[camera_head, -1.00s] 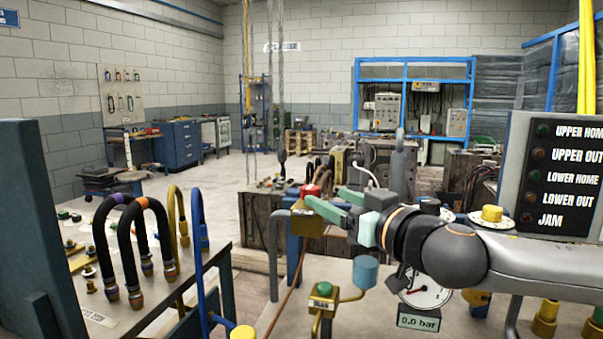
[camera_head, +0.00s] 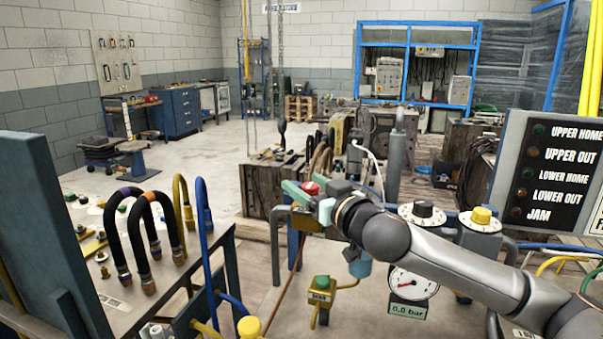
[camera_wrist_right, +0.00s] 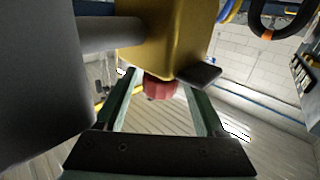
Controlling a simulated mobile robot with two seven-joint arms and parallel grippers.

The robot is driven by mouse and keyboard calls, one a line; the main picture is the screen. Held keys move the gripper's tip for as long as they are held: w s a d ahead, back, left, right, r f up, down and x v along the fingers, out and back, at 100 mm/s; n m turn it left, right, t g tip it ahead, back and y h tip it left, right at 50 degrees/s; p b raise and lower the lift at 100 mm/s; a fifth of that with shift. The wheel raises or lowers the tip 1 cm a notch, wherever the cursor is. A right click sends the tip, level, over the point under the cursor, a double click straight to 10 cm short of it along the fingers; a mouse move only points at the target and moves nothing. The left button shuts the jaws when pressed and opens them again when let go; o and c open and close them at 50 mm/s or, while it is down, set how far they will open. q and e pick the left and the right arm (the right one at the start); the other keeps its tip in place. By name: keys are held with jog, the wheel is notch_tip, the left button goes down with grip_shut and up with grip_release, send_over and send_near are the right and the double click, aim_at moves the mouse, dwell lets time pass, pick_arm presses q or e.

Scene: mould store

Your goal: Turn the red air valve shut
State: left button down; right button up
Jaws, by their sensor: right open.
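The red air valve (camera_head: 310,188) is a small ribbed knob on a yellow-brass block, partly hidden by my right gripper in the head view. In the right wrist view the red knob (camera_wrist_right: 160,87) lies between the far ends of the two green fingers, below the brass block (camera_wrist_right: 177,38). My right gripper (camera_head: 307,194) is open, with a finger on either side of the knob. I cannot tell whether either finger touches it. My left gripper is not in view.
A round gauge (camera_head: 408,283) with a 0.0 bar display (camera_head: 409,309) stands right of the valve, under my right arm. Black dial (camera_head: 422,213) and yellow knob (camera_head: 481,215) sit behind it. Looped hoses (camera_head: 146,225) rise from the left bench. Open floor lies beyond.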

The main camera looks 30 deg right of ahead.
jog(key=shift+w, duration=1.1)
jog(key=shift+c, duration=0.3)
grip_shut()
